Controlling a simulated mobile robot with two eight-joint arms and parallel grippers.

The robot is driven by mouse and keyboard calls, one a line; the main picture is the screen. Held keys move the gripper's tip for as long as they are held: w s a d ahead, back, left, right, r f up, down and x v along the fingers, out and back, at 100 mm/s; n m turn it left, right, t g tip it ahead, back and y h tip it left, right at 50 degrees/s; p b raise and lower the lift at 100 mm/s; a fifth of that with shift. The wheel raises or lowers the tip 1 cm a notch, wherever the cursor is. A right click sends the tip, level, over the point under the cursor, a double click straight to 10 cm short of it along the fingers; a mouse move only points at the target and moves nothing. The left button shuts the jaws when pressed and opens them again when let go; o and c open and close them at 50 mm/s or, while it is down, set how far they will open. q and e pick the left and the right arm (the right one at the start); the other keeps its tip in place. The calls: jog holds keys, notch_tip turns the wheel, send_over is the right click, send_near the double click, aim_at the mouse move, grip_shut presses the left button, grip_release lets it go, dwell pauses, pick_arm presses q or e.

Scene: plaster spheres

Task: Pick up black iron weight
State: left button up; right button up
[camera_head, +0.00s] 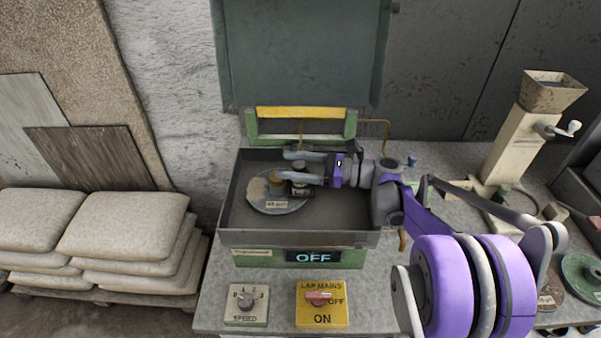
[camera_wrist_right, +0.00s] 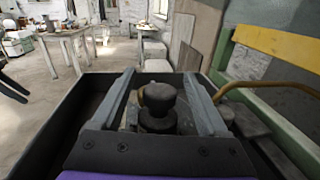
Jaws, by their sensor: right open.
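The black iron weight (camera_head: 300,188) stands upright on a grey round plate (camera_head: 270,206) inside an open metal box. In the right wrist view the weight (camera_wrist_right: 158,110) shows a round knob on a wider body. My right gripper (camera_head: 284,165) reaches in from the right, open, with its fingers level. In the right wrist view its two fingers (camera_wrist_right: 160,95) lie on either side of the weight, with gaps to it. In the head view a finger hides part of the weight. My left gripper is not in view.
The box (camera_head: 300,238) has high walls and a raised lid (camera_head: 300,55). A brass-coloured piece (camera_head: 276,180) and a pale lump (camera_head: 257,189) share the plate. A yellow bar (camera_head: 300,113) and a bent brass rod (camera_head: 375,122) stand behind. A hopper mill (camera_head: 520,130) stands right.

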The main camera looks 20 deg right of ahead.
jog(key=shift+w+a, duration=0.35)
jog(key=shift+a, duration=0.15)
grip_shut()
dwell(1.1)
